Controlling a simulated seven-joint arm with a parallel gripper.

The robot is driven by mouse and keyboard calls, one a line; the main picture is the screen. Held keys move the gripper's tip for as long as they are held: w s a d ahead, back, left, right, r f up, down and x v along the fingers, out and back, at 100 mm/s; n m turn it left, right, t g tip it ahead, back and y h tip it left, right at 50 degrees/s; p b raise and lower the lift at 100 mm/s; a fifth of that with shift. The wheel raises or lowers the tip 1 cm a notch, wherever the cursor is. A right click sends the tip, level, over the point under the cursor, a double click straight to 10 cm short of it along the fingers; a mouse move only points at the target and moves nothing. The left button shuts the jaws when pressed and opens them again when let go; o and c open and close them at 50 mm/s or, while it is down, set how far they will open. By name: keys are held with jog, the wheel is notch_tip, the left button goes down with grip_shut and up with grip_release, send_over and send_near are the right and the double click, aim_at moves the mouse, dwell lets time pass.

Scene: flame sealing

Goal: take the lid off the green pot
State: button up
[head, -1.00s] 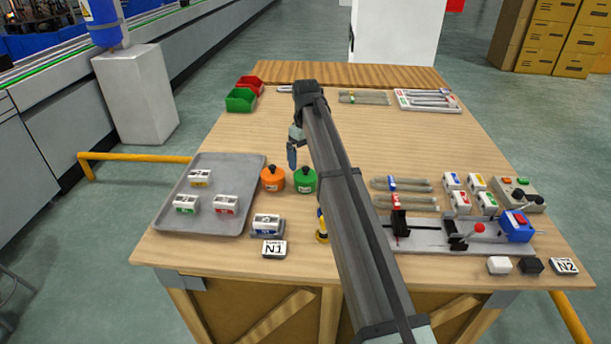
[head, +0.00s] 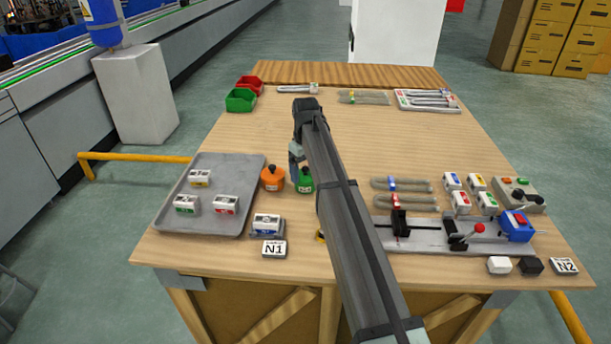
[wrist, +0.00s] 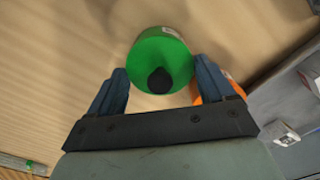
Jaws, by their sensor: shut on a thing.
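The green pot (head: 305,186) stands on the table beside the orange pot, partly hidden behind my gripper in the head view. In the wrist view the green pot (wrist: 150,48) is seen from above as a green round shape. Its black lid (wrist: 159,80) shows as a dark knob, on the pot and between my fingers. My gripper (wrist: 160,68) is shut on the green pot, one finger at each side of the green part, with gaps between the fingers and the black knob. In the head view my gripper (head: 297,172) is down at the pot.
The orange pot (head: 273,178) stands close on the left. A grey tray (head: 247,172) with several small blocks lies further left. A blue-and-white block (head: 267,224) and the N1 tag (head: 274,249) are in front. The table's middle behind the pots is clear.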

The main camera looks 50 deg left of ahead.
jog(key=c, duration=0.3)
notch_tip(320, 180, up, 9)
jog(key=shift+r, duration=0.1)
jog(key=s+a, duration=0.2)
jog(key=s, duration=0.3)
send_near(272, 204)
jog(key=shift+f, duration=3.2)
